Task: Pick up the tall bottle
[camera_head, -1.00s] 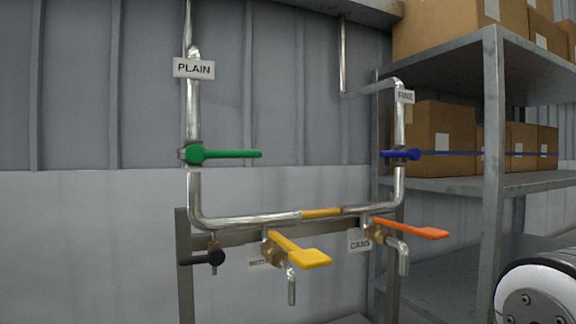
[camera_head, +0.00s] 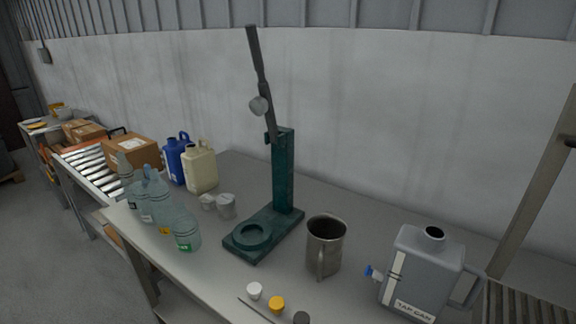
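Several clear, greenish bottles stand upright in a group at the left end of the grey bench in the head view. A tall one with a narrow neck (camera_head: 161,207) stands toward the front, with an orange mark low on it. Another tall narrow-necked one (camera_head: 126,176) stands at the back of the group. A bottle (camera_head: 142,206) partly overlaps between them. A shorter, wide bottle (camera_head: 186,234) with a green label stands nearest. I cannot tell for certain which is tallest. My gripper is not in view.
The bench (camera_head: 205,275) also carries a blue jug (camera_head: 176,160), a cream jug (camera_head: 201,168), a green lever press (camera_head: 283,175), a metal mug (camera_head: 325,245), a grey tap can (camera_head: 422,270) and small caps. A roller conveyor (camera_head: 88,165) with boxes lies beyond the left end.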

